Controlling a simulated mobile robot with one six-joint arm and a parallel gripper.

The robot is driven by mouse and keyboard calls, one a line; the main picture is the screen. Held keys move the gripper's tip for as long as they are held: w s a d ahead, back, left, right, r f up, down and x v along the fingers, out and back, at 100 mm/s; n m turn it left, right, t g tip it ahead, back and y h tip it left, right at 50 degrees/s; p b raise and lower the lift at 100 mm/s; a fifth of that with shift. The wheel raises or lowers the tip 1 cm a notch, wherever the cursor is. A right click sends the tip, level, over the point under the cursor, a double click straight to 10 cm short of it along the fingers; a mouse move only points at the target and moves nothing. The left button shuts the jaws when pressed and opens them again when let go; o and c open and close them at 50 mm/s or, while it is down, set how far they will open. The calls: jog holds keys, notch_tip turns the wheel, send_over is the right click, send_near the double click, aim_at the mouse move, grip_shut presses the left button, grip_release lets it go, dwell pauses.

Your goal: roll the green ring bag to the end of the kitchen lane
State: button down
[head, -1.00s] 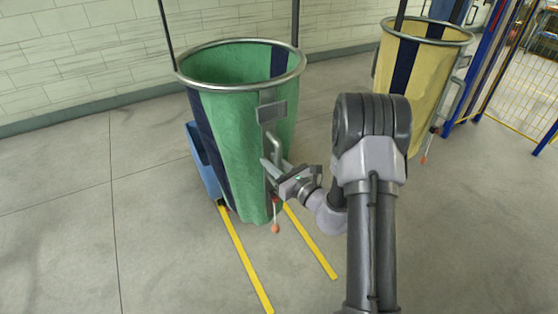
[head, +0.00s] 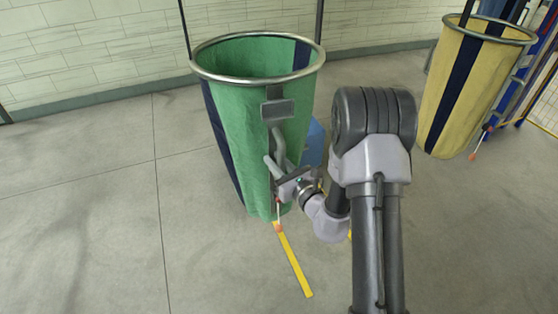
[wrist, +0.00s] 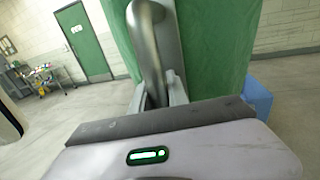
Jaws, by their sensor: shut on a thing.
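The green ring bag (head: 243,125) hangs from a round metal ring in the head view, with dark blue stripes down its sides. A grey handle (head: 279,143) with a small plate above it is on its near side. My gripper (head: 275,172) is shut on this handle. In the wrist view the handle (wrist: 148,45) rises between my gripper's fingers (wrist: 160,95), with the green cloth (wrist: 222,45) behind it. A yellow floor line (head: 293,262) runs from under the bag toward me. No lane sign is readable.
A yellow ring bag (head: 462,90) stands at the right, near a blue-framed mesh fence (head: 545,95). A blue box (head: 315,143) is just behind the green bag. The wrist view shows a green door (wrist: 82,40) and a cluttered cart (wrist: 45,75). The floor at the left is clear.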

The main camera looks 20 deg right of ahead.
jog(key=shift+a, duration=0.15)
jog(key=c, duration=1.3)
grip_release()
jog(key=shift+s, duration=0.1)
